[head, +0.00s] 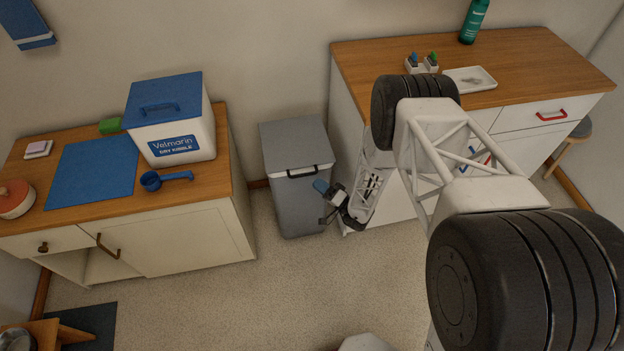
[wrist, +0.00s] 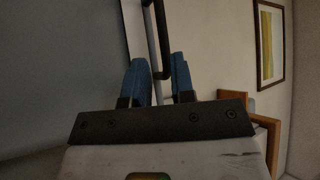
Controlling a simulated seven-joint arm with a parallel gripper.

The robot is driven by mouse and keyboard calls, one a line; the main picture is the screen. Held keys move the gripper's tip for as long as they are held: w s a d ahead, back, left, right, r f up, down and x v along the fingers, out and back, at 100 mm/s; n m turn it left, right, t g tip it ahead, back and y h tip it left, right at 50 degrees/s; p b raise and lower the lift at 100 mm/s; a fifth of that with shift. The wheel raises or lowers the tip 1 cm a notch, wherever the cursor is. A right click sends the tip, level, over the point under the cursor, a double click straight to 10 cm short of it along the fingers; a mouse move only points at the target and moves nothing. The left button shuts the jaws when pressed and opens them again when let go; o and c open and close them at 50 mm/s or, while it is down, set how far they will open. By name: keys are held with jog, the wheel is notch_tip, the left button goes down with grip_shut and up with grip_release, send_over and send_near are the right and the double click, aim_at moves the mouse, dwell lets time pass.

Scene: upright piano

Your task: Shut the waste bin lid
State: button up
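The grey waste bin (head: 300,208) stands on the floor between two cabinets. Its grey lid (head: 294,143) lies over the top, with a black handle (head: 310,171) along the front edge. A pale strip shows under that edge; I cannot tell if the lid is fully down. My gripper (head: 321,187) is in front of the bin, at the right of its front face, just below the handle. In the wrist view, the blue fingers of my gripper (wrist: 160,64) are apart, and the black handle (wrist: 163,40) shows just beyond their tips. I see nothing gripped.
The left cabinet (head: 190,236) bears a blue-lidded kibble box (head: 178,135), a blue mat (head: 92,170) and a blue scoop (head: 165,178). The right cabinet (head: 343,110) stands close beside the bin and my arm. The carpet (head: 240,295) in front of the bin is clear.

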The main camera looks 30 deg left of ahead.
jog(key=shift+v, duration=1.05)
jog(key=shift+r, duration=0.1)
